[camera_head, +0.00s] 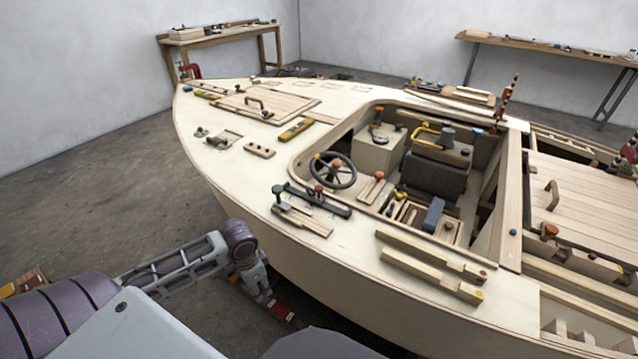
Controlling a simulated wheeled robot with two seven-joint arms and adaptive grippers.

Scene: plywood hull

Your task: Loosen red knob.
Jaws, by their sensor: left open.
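Several red or orange-red knobs show on the plywood hull (240,162), and I cannot tell which one the task names. A darker red knob (318,190) stands further along that bar. An orange-red knob (379,175) sits on a small wooden block by the cockpit edge. Another red knob (549,231) is at the right. My left gripper (264,298) hangs low outside the hull's near side, open, apart from all the knobs. My right gripper is out of view.
The steering wheel (334,170) and a dark seat (435,176) are in the cockpit. Wooden bars (425,266) lie on the near deck. A dark red bar-shaped thing (281,313) is low beside my left gripper. Open concrete floor (80,180) lies left of the hull.

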